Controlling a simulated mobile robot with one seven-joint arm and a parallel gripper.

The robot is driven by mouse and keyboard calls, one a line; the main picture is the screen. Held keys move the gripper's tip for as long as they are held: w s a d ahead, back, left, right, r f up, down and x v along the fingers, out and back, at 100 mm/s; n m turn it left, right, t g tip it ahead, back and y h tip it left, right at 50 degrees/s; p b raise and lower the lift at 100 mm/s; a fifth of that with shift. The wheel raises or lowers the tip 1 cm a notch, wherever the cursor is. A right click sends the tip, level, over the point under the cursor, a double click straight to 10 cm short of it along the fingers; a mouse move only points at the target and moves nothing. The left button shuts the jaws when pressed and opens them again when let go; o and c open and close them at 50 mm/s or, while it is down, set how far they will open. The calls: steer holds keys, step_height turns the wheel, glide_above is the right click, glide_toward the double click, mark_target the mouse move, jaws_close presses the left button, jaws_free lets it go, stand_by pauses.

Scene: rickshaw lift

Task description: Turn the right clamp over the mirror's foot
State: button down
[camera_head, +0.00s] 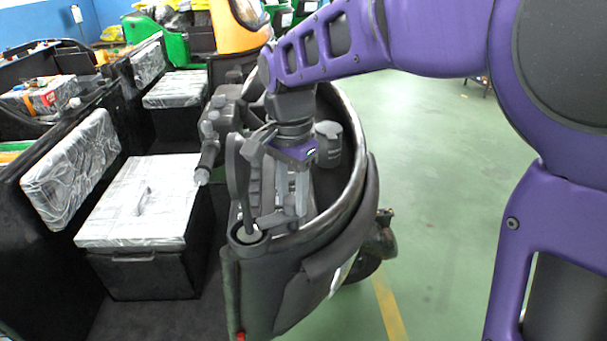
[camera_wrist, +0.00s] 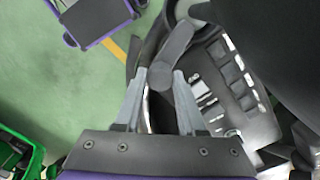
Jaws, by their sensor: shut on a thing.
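My gripper (camera_head: 291,200) points down inside the dark front cowl of the rickshaw. In the wrist view its two grey fingers (camera_wrist: 160,80) stand on either side of the rounded end of a grey bar, which looks like the right clamp (camera_wrist: 174,52). The clamp also shows in the head view (camera_head: 272,220), low beside the fingertips. Next to it a dark upright stalk (camera_head: 236,180) rises from a round cup (camera_head: 247,237) on the cowl's edge; it may be the mirror and its foot, but I cannot tell surely. The fingers partly hide the clamp.
The cowl's curved rim (camera_head: 352,180) closes in on the right of my gripper. The handlebar (camera_head: 208,140) is close on the left. A white-topped seat box (camera_head: 140,205) stands further left. Green floor (camera_head: 440,200) lies open on the right.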

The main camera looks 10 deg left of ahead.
mark_target(292, 200)
steer(key=c, duration=0.5)
jaws_free()
step_height(292, 200, up, 18)
steer(key=p, duration=0.1)
steer(key=shift+f, duration=0.25)
